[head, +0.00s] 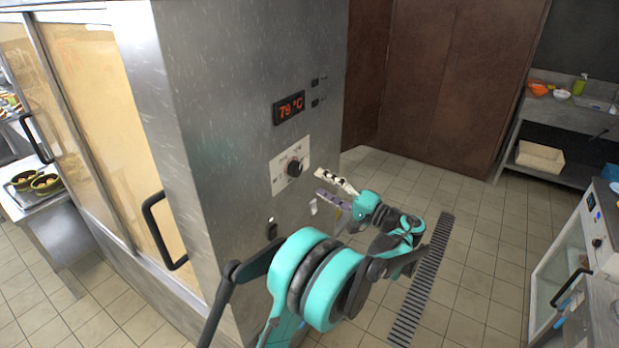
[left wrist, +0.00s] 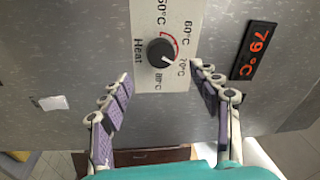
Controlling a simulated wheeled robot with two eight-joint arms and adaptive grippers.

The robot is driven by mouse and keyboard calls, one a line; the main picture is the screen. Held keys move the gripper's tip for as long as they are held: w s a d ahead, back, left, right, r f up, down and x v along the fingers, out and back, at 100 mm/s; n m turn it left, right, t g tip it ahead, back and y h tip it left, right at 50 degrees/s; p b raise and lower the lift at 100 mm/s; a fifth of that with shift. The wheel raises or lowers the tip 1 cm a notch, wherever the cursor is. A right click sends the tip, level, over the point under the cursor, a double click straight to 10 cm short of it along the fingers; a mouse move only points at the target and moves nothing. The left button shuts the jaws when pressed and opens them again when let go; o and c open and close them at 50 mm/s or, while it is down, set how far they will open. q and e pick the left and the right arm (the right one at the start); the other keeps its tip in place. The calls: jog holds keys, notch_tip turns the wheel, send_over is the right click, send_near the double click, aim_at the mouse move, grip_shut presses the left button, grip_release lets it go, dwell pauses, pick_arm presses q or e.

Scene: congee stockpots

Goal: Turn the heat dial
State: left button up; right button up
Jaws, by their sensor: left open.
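The heat dial (head: 294,168) is a round black knob on a white plate (head: 280,178) on the steel cabinet's side. In the left wrist view the dial (left wrist: 160,51) has a white pointer near the 70 °C label, toward 80 °C. The red display (head: 289,107) above the plate reads 79 °C; it also shows in the left wrist view (left wrist: 254,51). My left gripper (head: 320,182) is open and empty, to the right of the dial and slightly below it in the head view. In the left wrist view its fingers (left wrist: 163,76) spread to either side, apart from the dial. My right gripper is out of view.
Two small buttons (head: 315,90) sit beside the display. A switch (head: 271,229) is low on the cabinet. A door handle (head: 160,230) sticks out at the cabinet's front. Open tiled floor (head: 480,240) lies right of my arm, with a counter (head: 600,240) at far right.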

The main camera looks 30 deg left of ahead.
pick_arm(q)
jog(key=d, duration=0.4)
jog(key=shift+s+f, duration=0.25)
jog(key=shift+s, duration=0.1)
jog(key=shift+a, duration=0.1)
jog(key=s+a+f+m+t+h, duration=0.1)
jog(key=s+a+f+h, duration=0.1)
jog(key=s+h, duration=0.25)
jog(key=s+a+f+m+t+h, duration=0.1)
jog(key=s+a+f+h, duration=0.1)
jog(key=s+h, duration=0.3)
jog(key=s+d+f+t+h, duration=0.1)
jog(key=s+d+f+h, duration=0.3)
jog(key=s+d, duration=0.2)
jog(key=s+d+f+t+h, duration=0.1)
jog(key=s+d+f+h, duration=0.3)
jog(key=s+d, duration=0.3)
jog(key=s+h, duration=0.1)
jog(key=s, duration=0.3)
jog(key=shift+s+d+f+n+t+b, duration=0.2)
jog(key=shift+d+f+n+t+b, duration=0.1)
jog(key=shift+f+n+b, duration=0.1)
